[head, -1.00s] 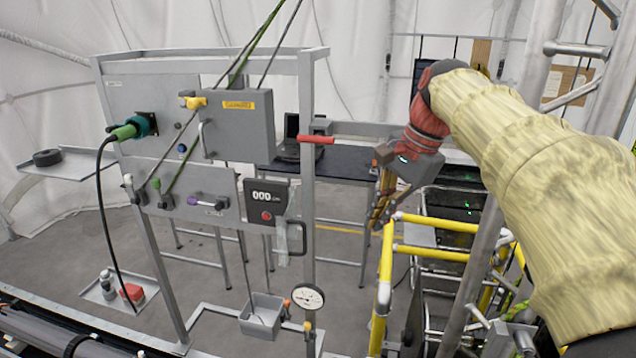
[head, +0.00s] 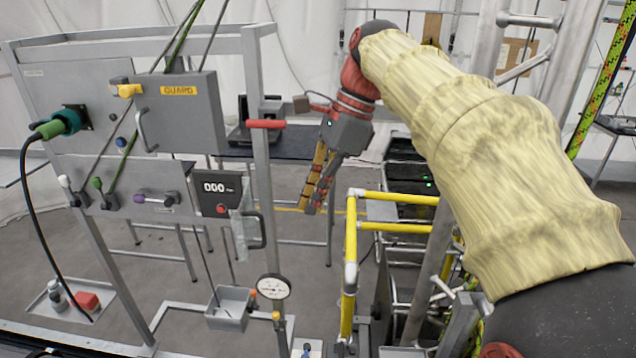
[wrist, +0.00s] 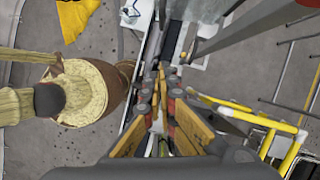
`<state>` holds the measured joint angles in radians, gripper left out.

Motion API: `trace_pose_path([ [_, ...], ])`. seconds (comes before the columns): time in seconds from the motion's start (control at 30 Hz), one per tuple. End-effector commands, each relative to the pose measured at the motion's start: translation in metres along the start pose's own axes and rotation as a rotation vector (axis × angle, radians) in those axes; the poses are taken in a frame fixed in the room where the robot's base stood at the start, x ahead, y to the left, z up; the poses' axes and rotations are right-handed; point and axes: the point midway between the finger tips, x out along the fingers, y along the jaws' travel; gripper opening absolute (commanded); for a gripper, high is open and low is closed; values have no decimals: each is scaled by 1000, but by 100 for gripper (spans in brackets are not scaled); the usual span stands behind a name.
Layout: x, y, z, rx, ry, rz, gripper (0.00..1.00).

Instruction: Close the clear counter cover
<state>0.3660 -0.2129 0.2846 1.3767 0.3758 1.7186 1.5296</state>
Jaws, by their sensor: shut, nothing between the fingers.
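The counter (head: 218,192) is a dark box reading 000 with a red button below the digits, on the lower panel in the head view. The clear cover (head: 240,238) looks like a translucent flap hanging at the counter's lower right, off the display face. A dark curved handle (head: 261,232) is beside it. My gripper (head: 309,211) points down, to the right of the counter and cover, apart from them, with the frame's post between in the picture. Its fingers are shut and empty. In the wrist view my gripper (wrist: 161,72) shows its fingers together; I cannot make out the counter there.
A grey GUARD box (head: 180,115) is above the counter. The post (head: 263,170) carries a red handle (head: 266,124). A gauge (head: 273,287) and a small grey bin (head: 229,308) are below. Yellow rails (head: 351,255) stand close to the right of my gripper.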

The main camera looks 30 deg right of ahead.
Motion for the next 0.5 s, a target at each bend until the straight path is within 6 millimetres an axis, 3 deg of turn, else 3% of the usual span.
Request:
trace_pose_path([
  [0.2, 42, 1, 0, -1, 0, 3, 0],
  [0.5, 54, 0, 34, -2, 0, 1, 0],
])
